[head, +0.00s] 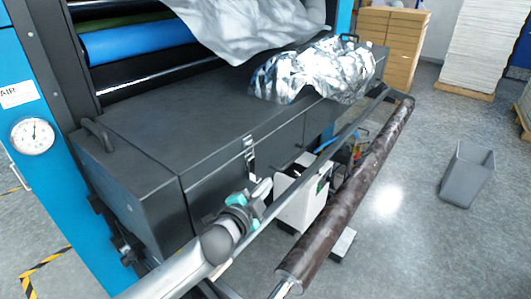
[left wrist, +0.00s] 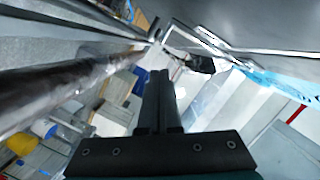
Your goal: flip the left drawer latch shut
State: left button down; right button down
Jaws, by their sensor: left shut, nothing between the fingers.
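The left drawer latch (head: 249,150) is a small silver metal fitting on the front face of the long dark grey drawer box (head: 222,165). Whether it is open or shut is too small to tell. My left gripper (head: 265,187) is just below the latch in the head view, in front of the drawer face. Its dark fingers are together and empty in the left wrist view (left wrist: 160,78). A bright metal frame with a dark tab (left wrist: 200,64), which looks like the latch, lies beyond and right of the fingertips, apart from them. My right gripper is not in view.
A dark mottled roller (head: 350,190) runs along the front of the machine, right of my left gripper. A white box (head: 300,205) sits under the drawer. Crumpled silver film (head: 315,72) lies on the drawer box. A grey bin (head: 467,173) stands on open floor.

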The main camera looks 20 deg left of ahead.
pick_arm(q)
notch_tip(320, 180, up, 20)
jog(key=p, duration=0.3)
jog(key=shift+f, duration=0.15)
